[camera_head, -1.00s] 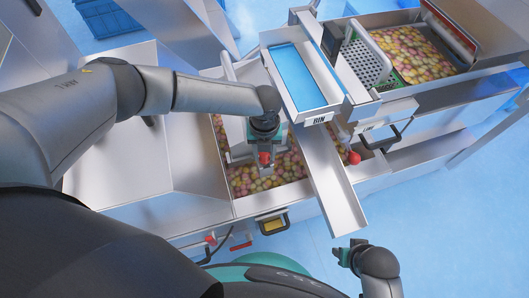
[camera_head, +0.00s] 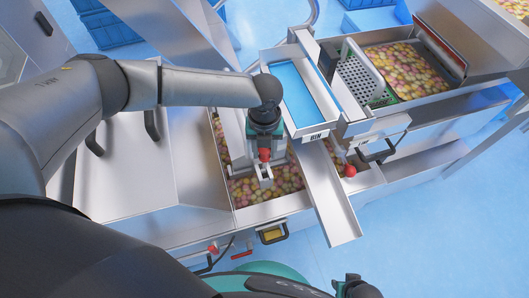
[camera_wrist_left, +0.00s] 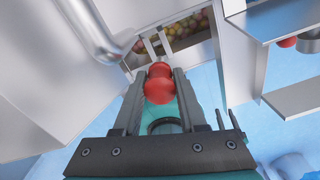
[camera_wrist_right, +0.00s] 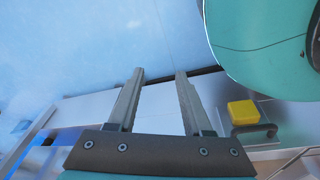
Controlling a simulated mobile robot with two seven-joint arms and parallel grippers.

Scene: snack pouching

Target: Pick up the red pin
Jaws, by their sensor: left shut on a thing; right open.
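The red pin, with a rounded red head, is between the two fingers of my left gripper in the left wrist view (camera_wrist_left: 159,86). My left gripper (camera_wrist_left: 160,72) is shut on it. In the head view the red pin (camera_head: 264,155) shows at the tip of my left gripper (camera_head: 264,162), which points down over the bin of coloured pieces. The pin's lower part is hard to make out. My right gripper (camera_wrist_right: 160,74) is open and empty in the right wrist view. In the head view only its upper part shows at the bottom edge.
A second red knob (camera_head: 349,171) sits right of the sloping metal chute (camera_head: 332,205). A blue-lined tray marked BIN (camera_head: 305,93) stands close right of my left gripper. A metal hopper (camera_head: 135,175) is at left. Open blue floor (camera_head: 430,240) lies at right.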

